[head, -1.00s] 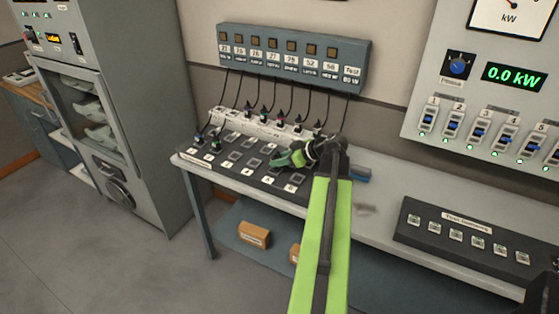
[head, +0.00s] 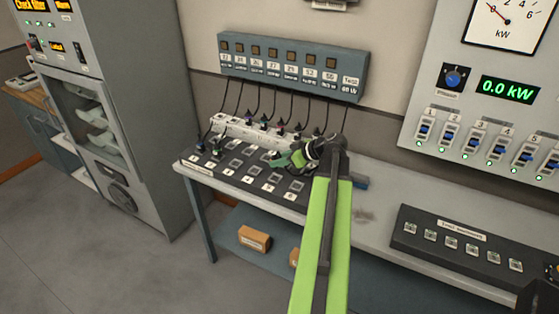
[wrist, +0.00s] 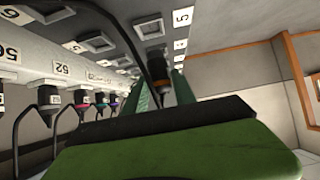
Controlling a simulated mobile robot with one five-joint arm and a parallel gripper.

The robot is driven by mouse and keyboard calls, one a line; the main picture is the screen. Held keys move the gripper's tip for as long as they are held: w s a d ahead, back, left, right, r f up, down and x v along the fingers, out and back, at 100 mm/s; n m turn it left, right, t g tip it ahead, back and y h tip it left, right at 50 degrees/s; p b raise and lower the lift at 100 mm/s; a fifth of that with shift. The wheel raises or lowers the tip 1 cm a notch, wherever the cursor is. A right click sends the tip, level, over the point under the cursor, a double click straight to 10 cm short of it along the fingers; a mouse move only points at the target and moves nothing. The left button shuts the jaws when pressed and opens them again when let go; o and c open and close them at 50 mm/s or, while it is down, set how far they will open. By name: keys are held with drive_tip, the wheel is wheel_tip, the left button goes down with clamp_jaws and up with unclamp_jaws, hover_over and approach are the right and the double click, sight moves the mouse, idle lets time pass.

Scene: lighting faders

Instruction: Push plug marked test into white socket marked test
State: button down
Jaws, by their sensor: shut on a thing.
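A black cable (wrist: 148,50) runs by the fingers. I cannot read a mark on the plug. The wall box (head: 290,68) has a "Test" label at its right end, with a cable (head: 345,118) hanging below it. The white socket strip (head: 215,124) runs behind the panel; no "test" mark is readable on it.
Several other plugs (wrist: 80,98) with cables stand in the white strip, close beside my gripper. A dark button panel (head: 465,240) lies farther right. The bench between is mostly clear.

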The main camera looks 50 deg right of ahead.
drive_tip(key=shift+r+p, duration=4.05)
drive_tip(key=shift+r, duration=0.1)
drive_tip(key=shift+f, duration=0.1)
